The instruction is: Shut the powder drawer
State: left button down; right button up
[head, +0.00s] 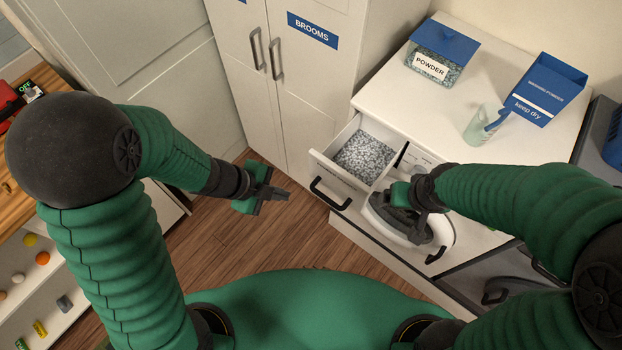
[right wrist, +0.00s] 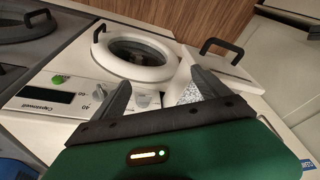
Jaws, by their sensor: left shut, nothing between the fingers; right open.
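The powder drawer (head: 338,172) is pulled out of the white washing machine and holds grey-white granular powder (head: 363,157). A black handle (head: 330,192) is on its front. In the right wrist view the drawer (right wrist: 228,72) and its handle show past the fingers, with powder partly hidden by one finger. My right gripper (head: 402,197) is over the machine's front, beside the drawer; its fingers (right wrist: 160,84) are apart with nothing held. My left gripper (head: 274,193) is shut and empty, over the floor to the left of the drawer.
The washing machine's round door (head: 425,228) is below my right gripper. On the white top stand a powder box (head: 433,62), a cup (head: 481,125) and a blue-and-white carton (head: 543,90). A brooms cabinet (head: 290,80) stands behind. The wooden floor (head: 235,240) before the drawer is clear.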

pick_arm(q)
jog(key=w+d+f+m+g+b, duration=0.1)
jog(key=w+d+f, duration=0.1)
jog(key=d+f, duration=0.6)
jog(key=shift+w+d+f+m+h, duration=0.25)
jog(key=shift+d+f+m+h, duration=0.05)
jog(key=shift+d+f, duration=0.1)
pick_arm(e)
jog(key=shift+s+d+r+n+g, duration=0.1)
jog(key=shift+s+n+g, duration=0.2)
jog(key=shift+s+n, duration=0.3)
pick_arm(q)
jog(key=shift+w, duration=0.1)
